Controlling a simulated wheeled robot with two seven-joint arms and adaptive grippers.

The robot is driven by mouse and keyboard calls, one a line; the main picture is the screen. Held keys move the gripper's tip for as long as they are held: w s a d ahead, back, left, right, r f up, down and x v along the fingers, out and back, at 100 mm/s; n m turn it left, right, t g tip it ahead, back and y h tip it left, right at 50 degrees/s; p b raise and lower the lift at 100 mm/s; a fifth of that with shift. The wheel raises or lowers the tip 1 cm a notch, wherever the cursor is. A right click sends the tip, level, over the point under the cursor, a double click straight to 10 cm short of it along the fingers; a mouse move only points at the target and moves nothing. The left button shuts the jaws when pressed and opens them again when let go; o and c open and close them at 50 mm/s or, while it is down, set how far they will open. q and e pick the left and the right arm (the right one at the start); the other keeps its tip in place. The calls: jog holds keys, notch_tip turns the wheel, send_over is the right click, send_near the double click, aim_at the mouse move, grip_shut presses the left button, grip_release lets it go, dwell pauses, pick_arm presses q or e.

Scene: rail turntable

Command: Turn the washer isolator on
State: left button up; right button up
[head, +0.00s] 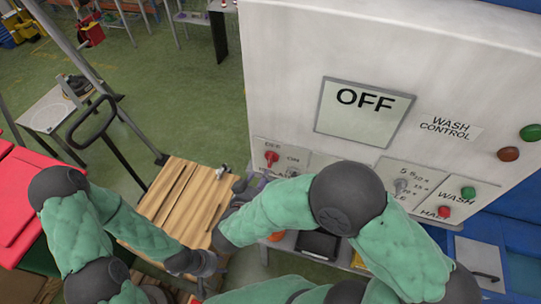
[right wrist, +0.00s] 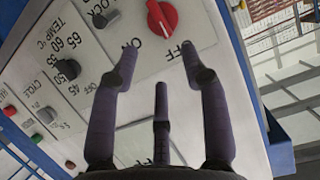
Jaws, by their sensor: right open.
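The red washer isolator knob (head: 271,158) is on the lower left of the white control panel, between OFF and ON labels. In the right wrist view the knob (right wrist: 162,18) is at the top, just beyond my fingertips. The display (head: 364,112) reads OFF. My right gripper (head: 247,188) is open in front of the panel, below the knob in the head view. In the right wrist view its fingers (right wrist: 160,68) are spread, empty and apart from the knob. My left gripper (head: 205,264) is low, over the wooden slats; its fingers are too small to read.
Other panel controls include a grey dial (head: 401,186), a green button (head: 468,193) and a red button (head: 444,211). Two lamps (head: 508,154) are at the right. A wooden slatted platform (head: 180,195) and a red-topped container (head: 30,200) stand left. Green floor is open behind.

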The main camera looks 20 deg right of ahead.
aim_at(270, 162)
jog(key=x, duration=1)
jog(key=shift+w+d+f+b, duration=0.1)
jog(key=shift+w+d+b, duration=0.05)
jog(key=shift+b, duration=0.2)
grip_shut()
